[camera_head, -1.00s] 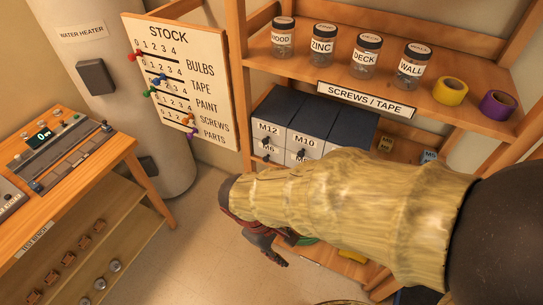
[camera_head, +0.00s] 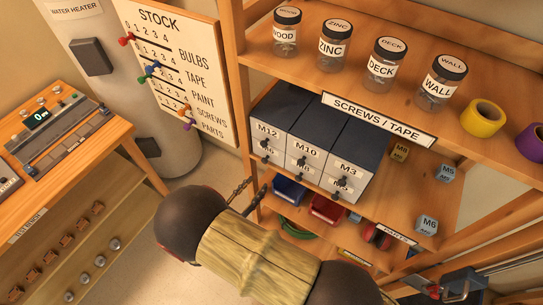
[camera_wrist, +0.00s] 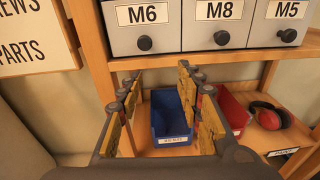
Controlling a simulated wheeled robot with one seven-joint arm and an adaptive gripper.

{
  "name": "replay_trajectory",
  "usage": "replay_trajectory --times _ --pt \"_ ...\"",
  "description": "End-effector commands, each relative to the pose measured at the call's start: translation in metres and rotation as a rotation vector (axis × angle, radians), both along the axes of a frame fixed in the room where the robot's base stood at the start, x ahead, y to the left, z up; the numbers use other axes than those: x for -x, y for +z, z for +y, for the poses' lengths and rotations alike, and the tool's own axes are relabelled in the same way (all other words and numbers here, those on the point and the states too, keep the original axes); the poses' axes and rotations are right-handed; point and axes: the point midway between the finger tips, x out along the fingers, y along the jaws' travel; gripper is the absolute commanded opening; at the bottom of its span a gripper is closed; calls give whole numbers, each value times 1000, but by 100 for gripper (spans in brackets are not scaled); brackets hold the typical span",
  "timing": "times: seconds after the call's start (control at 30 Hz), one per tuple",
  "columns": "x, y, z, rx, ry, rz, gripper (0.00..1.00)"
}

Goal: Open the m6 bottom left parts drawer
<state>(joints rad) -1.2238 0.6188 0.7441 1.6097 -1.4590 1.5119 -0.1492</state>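The m6 bottom left parts drawer (camera_wrist: 140,26) is a grey front with an M6 label and a dark round knob (camera_wrist: 144,43), at the top left of the wrist view. It looks shut, flush with its neighbours. In the head view the M6 drawer (camera_head: 266,151) lies below the M12 one, at the left of the dark cabinet (camera_head: 345,130). My gripper (camera_wrist: 160,84) is open and empty, with its fingers apart below the M6 drawer. In the head view my gripper (camera_head: 255,188) is partly hidden behind my arm, just below and left of the cabinet.
A blue bin (camera_wrist: 171,118) and a red bin (camera_wrist: 232,108) sit on the shelf below, with red earmuffs (camera_wrist: 270,116). A wooden shelf post (camera_head: 238,85) stands left of the cabinet. The stock board (camera_head: 170,65) hangs farther left. Jars line the shelf above.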

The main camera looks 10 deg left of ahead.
Motion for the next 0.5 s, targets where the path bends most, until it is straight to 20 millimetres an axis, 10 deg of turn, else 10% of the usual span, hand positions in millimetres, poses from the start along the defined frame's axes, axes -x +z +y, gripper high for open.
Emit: replay_trajectory --times 0.5 --pt "-50 22 -1 49 53 -63 36"
